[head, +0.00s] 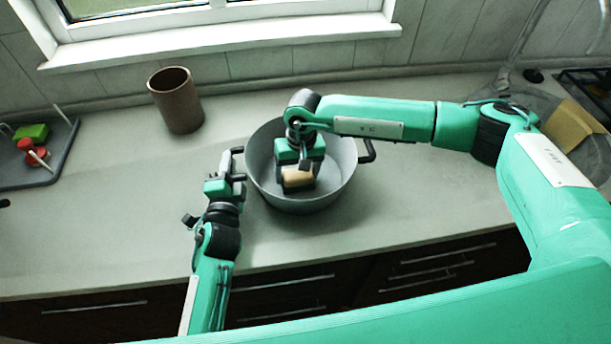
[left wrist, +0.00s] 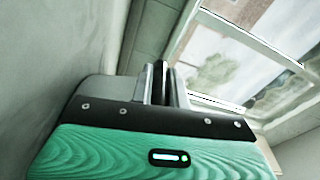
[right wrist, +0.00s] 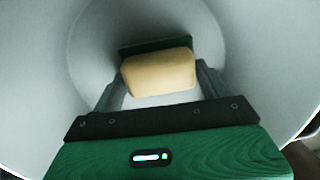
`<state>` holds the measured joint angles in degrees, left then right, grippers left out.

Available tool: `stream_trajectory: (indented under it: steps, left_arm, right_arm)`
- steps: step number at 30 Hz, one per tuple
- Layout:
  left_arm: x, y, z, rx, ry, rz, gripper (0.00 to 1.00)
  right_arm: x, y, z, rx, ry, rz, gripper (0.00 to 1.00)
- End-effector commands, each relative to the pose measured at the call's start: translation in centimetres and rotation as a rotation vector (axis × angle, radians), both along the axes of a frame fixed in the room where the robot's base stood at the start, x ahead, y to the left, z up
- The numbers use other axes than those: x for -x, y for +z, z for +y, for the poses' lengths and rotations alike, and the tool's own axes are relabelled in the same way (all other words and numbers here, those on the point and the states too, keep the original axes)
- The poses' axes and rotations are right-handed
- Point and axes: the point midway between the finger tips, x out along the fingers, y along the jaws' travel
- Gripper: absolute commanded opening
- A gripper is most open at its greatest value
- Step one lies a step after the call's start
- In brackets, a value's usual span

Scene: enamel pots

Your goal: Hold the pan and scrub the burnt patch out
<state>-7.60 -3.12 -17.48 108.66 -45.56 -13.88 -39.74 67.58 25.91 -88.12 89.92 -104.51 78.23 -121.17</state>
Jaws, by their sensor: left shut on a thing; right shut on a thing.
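The pan (head: 348,165) is a grey round pot with two dark side handles, upright on the counter. My left gripper (head: 233,165) is shut on its left handle (left wrist: 162,78), which shows dark between the fingers in the left wrist view. My right gripper (head: 299,168) reaches down inside the pan, shut on a tan sponge (head: 298,178) with a dark green side. The sponge (right wrist: 158,73) lies across the fingertips in the right wrist view, close to the pan's floor; contact cannot be told. No burnt patch shows; part of the floor is hidden by the sponge and gripper.
A brown cup (head: 176,102) stands behind and left of the pan. A grey tray (head: 45,176) with a green block (head: 31,132) and red items sits at far left. A tan object (head: 572,128) stands at the right, near a dark hob.

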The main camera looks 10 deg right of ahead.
Motion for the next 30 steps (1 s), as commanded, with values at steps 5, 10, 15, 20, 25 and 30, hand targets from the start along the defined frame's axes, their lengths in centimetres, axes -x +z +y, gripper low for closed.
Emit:
stream_trajectory:
  steps: [5,10,15,20,25,30]
  left_arm:
    - [0.0,-0.1,0.1,0.0,0.002,0.0,0.0]
    - [0.0,0.0,0.1,0.0,0.002,0.0,0.0]
    - [0.0,0.0,0.1,0.0,0.002,0.001,0.0]
    - [0.0,0.0,0.1,0.0,0.002,0.001,0.0]
    - [0.0,0.0,0.1,0.0,0.002,0.0,0.0]
    - [0.0,0.0,0.1,0.0,0.002,0.0,0.0]
  right_arm:
    - [0.0,0.0,-2.2,0.002,-0.003,0.002,0.58]
    - [0.0,0.0,-2.8,0.001,-0.001,0.001,0.58]
    - [-0.1,0.0,-4.3,0.001,-0.004,0.001,0.58]
    - [-0.1,-0.1,-6.1,0.0,-0.003,0.001,0.58]
    - [-0.1,0.1,-6.7,0.0,-0.001,0.001,0.58]
    - [-0.1,0.1,-5.9,0.0,0.001,0.001,0.58]
